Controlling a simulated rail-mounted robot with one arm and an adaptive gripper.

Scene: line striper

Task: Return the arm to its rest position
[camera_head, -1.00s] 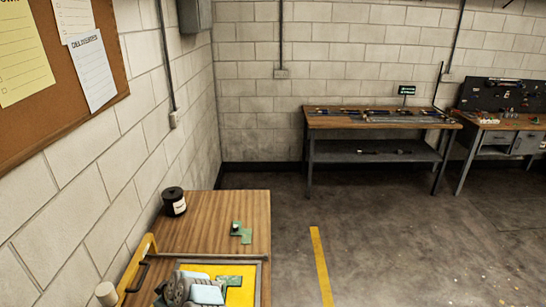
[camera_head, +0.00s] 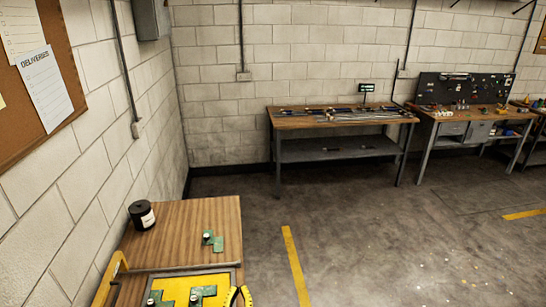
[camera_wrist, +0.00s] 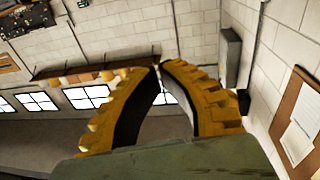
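My gripper (camera_wrist: 160,66) has two yellow, ridged fingers with dark inner faces. In the wrist view they bow outward and their tips come together, with nothing seen between them. In the head view, a yellow and black pair of curved fingers, my gripper (camera_head: 240,291), shows at the bottom edge, by the right side of the yellow plate (camera_head: 180,284). Walls and windows fill the wrist view behind the fingers.
A wooden table (camera_head: 180,225) at lower left holds a black jar (camera_head: 142,216) and a green piece (camera_head: 212,240). More green pieces (camera_head: 203,292) lie on the yellow plate. A workbench (camera_head: 340,120) stands at the back wall.

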